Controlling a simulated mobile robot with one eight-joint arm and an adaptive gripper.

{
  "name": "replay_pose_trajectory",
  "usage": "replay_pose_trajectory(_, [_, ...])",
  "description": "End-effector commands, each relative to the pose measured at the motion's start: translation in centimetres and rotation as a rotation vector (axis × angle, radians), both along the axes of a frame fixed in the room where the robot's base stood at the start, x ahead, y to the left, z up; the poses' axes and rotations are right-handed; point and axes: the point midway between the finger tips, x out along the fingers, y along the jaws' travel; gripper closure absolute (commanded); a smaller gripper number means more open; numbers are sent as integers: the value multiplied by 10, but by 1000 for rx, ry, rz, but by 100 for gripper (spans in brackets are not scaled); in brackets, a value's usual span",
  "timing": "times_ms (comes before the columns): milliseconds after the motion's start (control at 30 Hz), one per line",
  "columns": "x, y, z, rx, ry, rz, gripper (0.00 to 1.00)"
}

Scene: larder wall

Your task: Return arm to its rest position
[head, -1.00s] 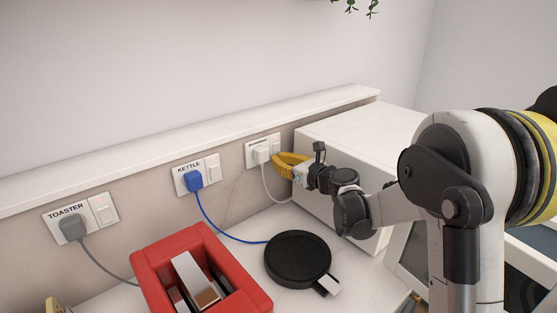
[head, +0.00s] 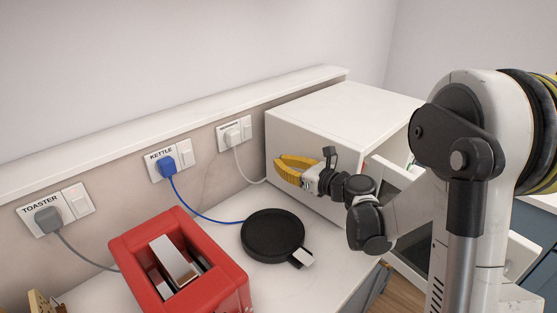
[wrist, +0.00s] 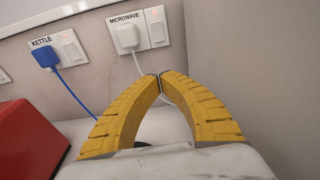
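My gripper (head: 277,163) has two curved yellow fingers. It is held in the air in front of the white microwave's side, apart from the wall sockets. In the wrist view its fingertips (wrist: 160,76) meet, with nothing seen between them. The white microwave plug (wrist: 127,37) sits in its socket beyond the fingertips; it also shows in the head view (head: 231,135). My arm is bent and stretches in from the right.
The microwave (head: 330,115) stands close behind my gripper. The red toaster (head: 180,262) and a round black kettle base (head: 273,236) stand on the counter. The blue kettle plug (head: 167,166) and grey toaster plug (head: 47,219) are in their sockets.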

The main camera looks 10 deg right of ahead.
Motion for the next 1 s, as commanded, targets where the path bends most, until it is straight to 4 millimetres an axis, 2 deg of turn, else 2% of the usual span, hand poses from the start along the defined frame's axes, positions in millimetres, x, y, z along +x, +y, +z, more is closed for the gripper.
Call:
replay_pose_trajectory(200, [-3,3,2,-38,-8,8,100])
replay_pose_trajectory(267, [-9,7,6,-110,-24,25,100])
replay_pose_trajectory(367, [-31,18,13,-336,-77,83,100])
replay_pose_trajectory(500, [-82,32,20,-786,-193,235,100])
replay_pose_trajectory(667, [-150,30,18,-1299,-343,475,100])
replay_pose_trajectory(767, [-195,20,12,-1600,-439,661,100])
replay_pose_trajectory(900, [-253,-3,2,-1968,-567,951,100])
replay_pose_trajectory(1000, [-284,-20,-4,-2158,-640,1142,100])
